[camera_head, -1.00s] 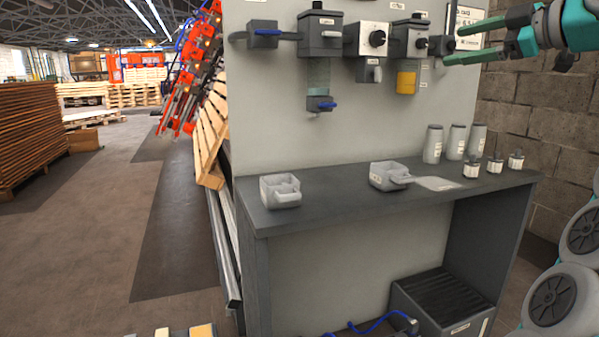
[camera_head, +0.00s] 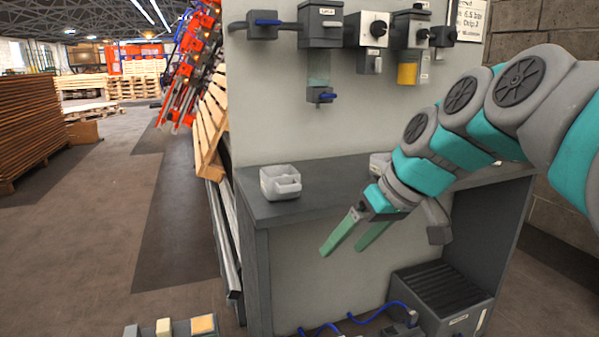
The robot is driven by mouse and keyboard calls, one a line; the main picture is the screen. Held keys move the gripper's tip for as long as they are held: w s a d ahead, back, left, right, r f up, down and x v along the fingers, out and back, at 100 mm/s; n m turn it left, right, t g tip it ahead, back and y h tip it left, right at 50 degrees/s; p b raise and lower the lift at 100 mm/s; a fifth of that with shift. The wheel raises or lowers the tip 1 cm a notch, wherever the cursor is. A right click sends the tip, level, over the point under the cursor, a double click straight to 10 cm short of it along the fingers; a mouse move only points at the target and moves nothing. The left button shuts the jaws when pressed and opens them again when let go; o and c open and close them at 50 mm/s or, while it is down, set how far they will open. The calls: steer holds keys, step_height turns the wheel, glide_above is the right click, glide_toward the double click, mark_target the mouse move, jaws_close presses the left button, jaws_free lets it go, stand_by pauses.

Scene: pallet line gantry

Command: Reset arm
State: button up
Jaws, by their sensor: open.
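My gripper (camera_head: 342,248) is in front of the grey bench, with its two green fingers apart and nothing between them. It points down and to the left, just below the front edge of the dark bench top (camera_head: 335,196). My arm reaches in from the right and hides the right part of the bench top, including the jars there. A second grey cup (camera_head: 380,164) shows only in part behind my arm.
A panel above the bench carries a grey box with a blue-handled valve (camera_head: 320,94), a knob unit (camera_head: 371,30) and a yellow container (camera_head: 407,73). A ribbed dark box (camera_head: 440,300) stands below the bench. Red machinery (camera_head: 188,70) and a wooden pallet (camera_head: 211,120) are left.

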steer(key=s+d+f+m+g+h, duration=0.2)
steer(key=s+d+f, duration=0.1)
steer(key=s+f, duration=0.8)
steer(key=s+d+f+m+g+h, duration=0.3)
steer(key=s+f, duration=0.8)
steer(key=s, duration=0.3)
steer(key=shift+s+d+m, duration=0.3)
steer(key=shift+s+d, duration=0.05)
steer(key=shift+s, duration=0.05)
